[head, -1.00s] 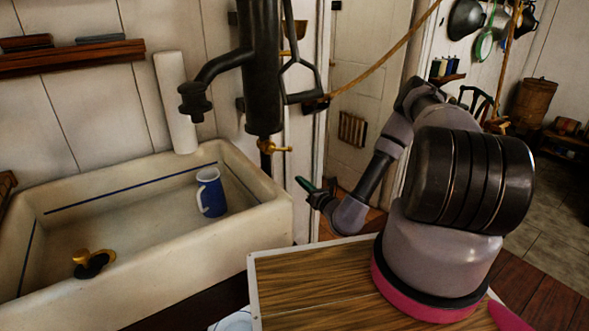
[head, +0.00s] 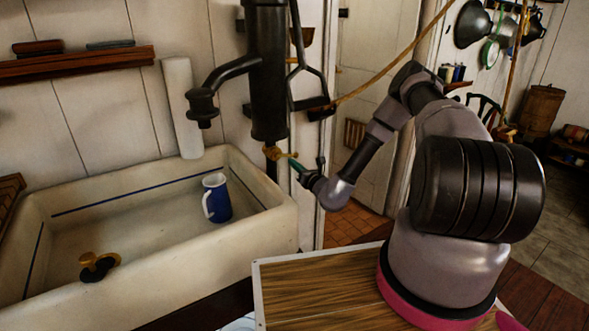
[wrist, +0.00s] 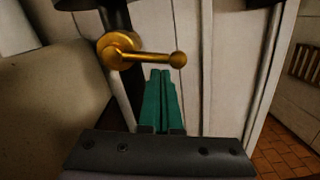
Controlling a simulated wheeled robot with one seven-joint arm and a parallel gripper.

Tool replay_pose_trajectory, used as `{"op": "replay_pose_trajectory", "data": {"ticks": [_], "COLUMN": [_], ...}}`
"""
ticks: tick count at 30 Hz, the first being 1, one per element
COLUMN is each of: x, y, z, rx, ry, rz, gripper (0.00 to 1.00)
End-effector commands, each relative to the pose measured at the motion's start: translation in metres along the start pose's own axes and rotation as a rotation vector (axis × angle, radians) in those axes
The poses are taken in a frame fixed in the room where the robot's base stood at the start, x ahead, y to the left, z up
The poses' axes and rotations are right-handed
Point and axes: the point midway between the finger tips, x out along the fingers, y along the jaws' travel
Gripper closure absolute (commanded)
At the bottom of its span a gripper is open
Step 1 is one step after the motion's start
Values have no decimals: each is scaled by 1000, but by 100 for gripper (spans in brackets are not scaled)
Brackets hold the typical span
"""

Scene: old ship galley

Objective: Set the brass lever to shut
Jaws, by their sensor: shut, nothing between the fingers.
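The brass lever (wrist: 150,57) shows close up in the wrist view. Its round hub sits at the left on a dark vertical pipe, and its arm points right, about level, to a ball end. In the head view the lever (head: 271,153) is below the black pump body, partly hidden by my gripper. My gripper (head: 290,157) reaches in from the right, its green fingers at the lever. In the wrist view my gripper (wrist: 160,74) has its two fingers together and empty, tips just below the lever arm. I cannot tell whether they touch it.
The black pump (head: 268,75) with its spout stands above the lever. A pale sink (head: 150,262) at the left holds a blue mug (head: 216,200) and a brass-and-black plug (head: 97,266). A rope crosses behind my arm.

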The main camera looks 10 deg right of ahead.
Motion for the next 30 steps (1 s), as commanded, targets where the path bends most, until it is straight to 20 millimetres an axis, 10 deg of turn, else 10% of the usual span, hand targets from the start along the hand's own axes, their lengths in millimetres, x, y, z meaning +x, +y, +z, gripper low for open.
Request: {"op": "replay_pose_trajectory", "data": {"ticks": [30], "x": [0], "y": [-10], "z": [13], "rx": [-290], "ry": [0], "rz": [13], "gripper": [100]}}
